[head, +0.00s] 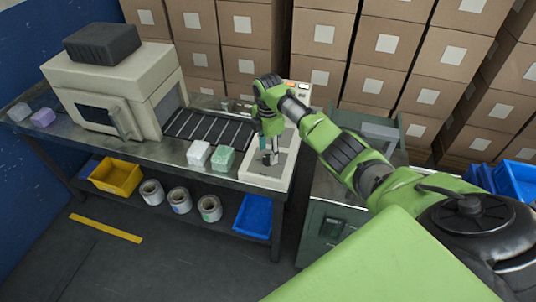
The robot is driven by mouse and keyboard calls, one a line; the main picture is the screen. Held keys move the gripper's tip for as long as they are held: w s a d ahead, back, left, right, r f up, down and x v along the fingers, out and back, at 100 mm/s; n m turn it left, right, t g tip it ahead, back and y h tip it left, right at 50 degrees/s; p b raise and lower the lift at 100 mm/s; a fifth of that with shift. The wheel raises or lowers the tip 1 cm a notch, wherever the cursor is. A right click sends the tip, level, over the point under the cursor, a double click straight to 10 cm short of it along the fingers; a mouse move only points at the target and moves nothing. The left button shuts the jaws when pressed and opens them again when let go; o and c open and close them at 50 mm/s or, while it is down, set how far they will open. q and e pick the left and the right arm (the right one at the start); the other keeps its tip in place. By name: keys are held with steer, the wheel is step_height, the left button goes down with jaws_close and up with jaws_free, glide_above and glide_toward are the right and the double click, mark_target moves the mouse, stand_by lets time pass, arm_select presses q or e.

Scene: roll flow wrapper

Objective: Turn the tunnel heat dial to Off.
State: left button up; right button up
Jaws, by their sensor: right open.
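The beige tunnel machine (118,88) stands on the left of the metal bench, with a dark block on its top. I cannot make out the tunnel heat dial in this view. A small panel (299,91) with red and light spots stands behind my right arm at the bench's right end; its details are too small to read. My right gripper (268,158) points down over the pale-framed unit (262,181) at the right end of the bench. It is open, and I see nothing between its fingers. My left gripper is out of view.
A dark conveyor (208,127) runs right from the machine. White (199,154) and green (223,159) packs sit in front of it. The lower shelf holds a yellow bin (116,177), several rolls and a blue tray (254,216). Stacked cartons (390,45) close off the back.

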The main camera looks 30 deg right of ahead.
mark_target(268, 157)
step_height(268, 157, up, 10)
steer(key=shift+f, duration=0.15)
stand_by(0.5)
